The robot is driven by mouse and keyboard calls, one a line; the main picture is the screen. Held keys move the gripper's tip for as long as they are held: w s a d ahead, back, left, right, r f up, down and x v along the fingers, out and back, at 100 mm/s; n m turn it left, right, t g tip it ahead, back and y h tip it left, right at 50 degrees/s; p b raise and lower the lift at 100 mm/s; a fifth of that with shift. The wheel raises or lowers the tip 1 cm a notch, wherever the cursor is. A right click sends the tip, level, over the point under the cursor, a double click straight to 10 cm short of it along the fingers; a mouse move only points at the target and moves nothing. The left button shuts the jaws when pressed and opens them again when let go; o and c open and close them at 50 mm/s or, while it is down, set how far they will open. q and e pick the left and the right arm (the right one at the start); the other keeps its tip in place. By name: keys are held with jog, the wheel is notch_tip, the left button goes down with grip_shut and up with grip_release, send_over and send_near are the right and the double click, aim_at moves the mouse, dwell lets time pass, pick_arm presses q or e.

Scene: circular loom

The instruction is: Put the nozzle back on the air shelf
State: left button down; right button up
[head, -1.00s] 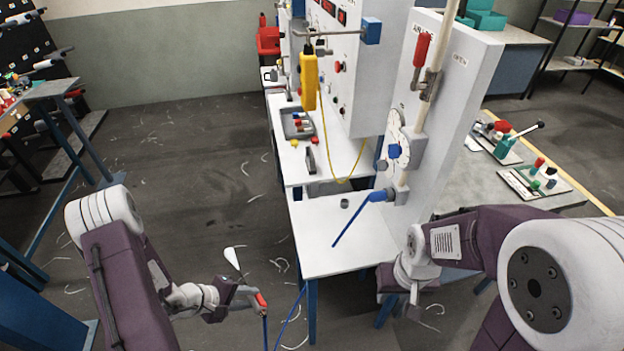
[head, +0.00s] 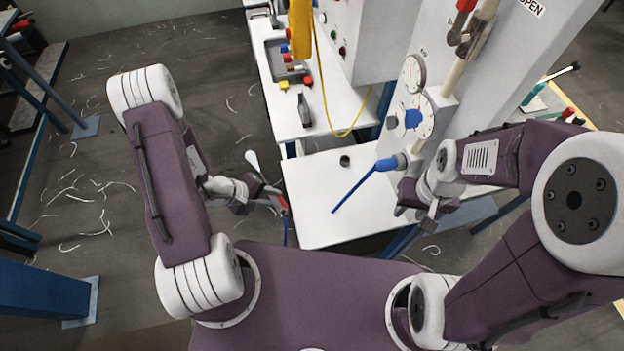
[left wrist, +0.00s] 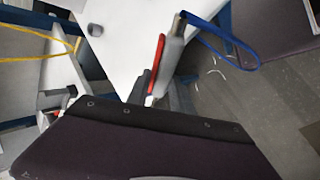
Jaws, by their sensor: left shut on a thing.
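The nozzle (head: 284,202), red and grey with a blue hose, is in my left gripper (head: 274,197), at the left edge of the white air shelf (head: 310,225). In the left wrist view, the nozzle (left wrist: 168,58) shows its red lever, grey body and looping blue hose (left wrist: 222,38). The shelf (left wrist: 128,50) lies beside and behind it there. My left gripper is shut on the nozzle; the fingers are mostly hidden. My right gripper (head: 428,212) hangs by the shelf's right side; its fingers are unclear.
A small dark cylinder (head: 345,161) stands on the shelf. A blue tube (head: 352,191) slants over it from a fitting on the white gauge panel (head: 470,120). A bench (head: 290,120) with a tray adjoins behind. The shelf's front middle is bare. Floor at left is open.

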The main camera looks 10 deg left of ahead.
pick_arm(q)
jog(key=shift+d+r+m+y, duration=0.2)
jog(key=shift+d+m+y, duration=0.1)
jog(key=shift+d, duration=0.1)
jog(key=shift+w+d+r+m+g, duration=0.25)
jog(key=shift+r+m+g, duration=0.2)
jog(key=shift+m, duration=0.35)
jog(key=shift+w+d+r+m+g+y+b, duration=0.15)
jog(key=shift+r+m+g, duration=0.1)
jog(key=shift+m, duration=0.35)
jog(key=shift+w+d+r+m+g+y+b, duration=0.1)
jog(key=shift+d+r+m+g+y+b, duration=0.1)
jog(key=shift+m, duration=0.4)
jog(key=shift+w+a+r+m+g+b, duration=0.15)
jog(key=shift+w+m+g+b, duration=0.3)
jog(key=shift+m, duration=0.65)
jog(key=shift+w+m+g+b, duration=0.25)
jog(key=shift+w+m+b, duration=0.4)
jog(key=shift+m, duration=0.55)
jog(key=w+d+r+m+b, duration=0.4)
jog(key=w+d+m+b, duration=0.45)
jog(key=m+b, duration=0.6)
jog(key=f, duration=0.4)
jog(key=w+f, duration=0.1)
jog(key=f, duration=0.1)
jog(key=shift+a+f, duration=0.25)
jog(key=shift+f, duration=0.15)
notch_tip(320, 180, down, 3)
jog(key=shift+s+f, duration=0.1)
jog(key=shift+f, duration=0.3)
